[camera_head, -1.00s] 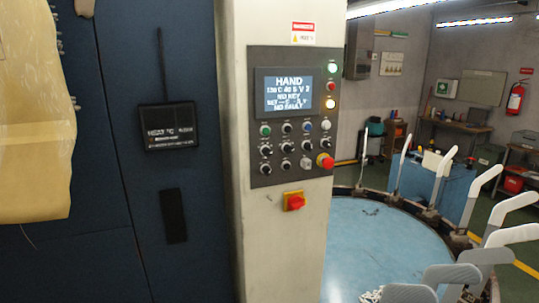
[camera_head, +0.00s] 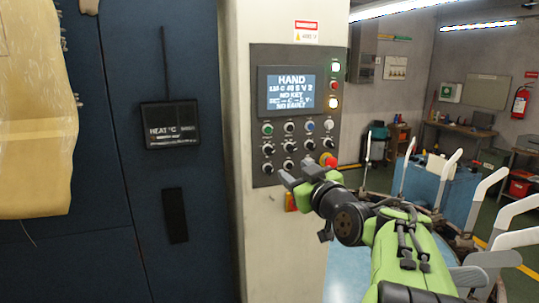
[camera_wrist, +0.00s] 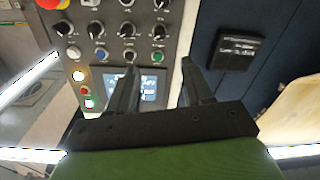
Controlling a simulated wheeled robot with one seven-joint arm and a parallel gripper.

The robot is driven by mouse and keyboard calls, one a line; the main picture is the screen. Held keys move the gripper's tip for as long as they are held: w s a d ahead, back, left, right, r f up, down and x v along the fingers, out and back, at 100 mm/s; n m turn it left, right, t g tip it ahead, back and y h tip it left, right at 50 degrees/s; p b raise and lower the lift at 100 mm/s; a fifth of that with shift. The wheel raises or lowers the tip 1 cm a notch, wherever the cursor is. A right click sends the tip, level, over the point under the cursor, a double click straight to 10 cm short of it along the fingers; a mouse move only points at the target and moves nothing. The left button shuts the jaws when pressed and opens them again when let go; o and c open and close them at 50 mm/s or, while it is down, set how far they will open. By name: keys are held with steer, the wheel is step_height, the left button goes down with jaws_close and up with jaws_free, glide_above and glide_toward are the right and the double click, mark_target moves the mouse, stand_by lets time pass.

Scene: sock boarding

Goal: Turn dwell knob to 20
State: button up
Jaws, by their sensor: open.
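The control panel (camera_head: 259,92) has rows of dark knobs with white pointers, including a lower-left knob (camera_head: 267,168). Labels are too small to read, so I cannot tell which is the dwell knob. The display (camera_head: 289,90) reads HAND, with what looks like 40 S on its second line. My gripper (camera_head: 298,174) is open and empty, in front of the panel's lower part, hiding some of it. In the wrist view its two fingers (camera_wrist: 158,68) are apart, with knobs such as this one (camera_wrist: 127,30) beyond the tips. No contact is visible.
A red stop button (camera_head: 328,160) sits at the panel's lower right. A red rotary switch (camera_head: 290,202) below is partly hidden by my gripper. A black HEAT box (camera_head: 170,125) is on the blue cabinet at left. White boards (camera_head: 486,190) stand at right.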

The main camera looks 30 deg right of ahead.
mark_target(272, 153)
steer(key=p+x, duration=0.4)
steer(key=x, duration=0.9)
steer(key=shift+w+r+p, duration=0.1)
steer(key=shift+w+p, duration=0.2)
steer(key=shift+w+d, duration=0.15)
steer(key=shift+w, duration=0.1)
steer(key=shift+c, duration=0.2)
jaws_close()
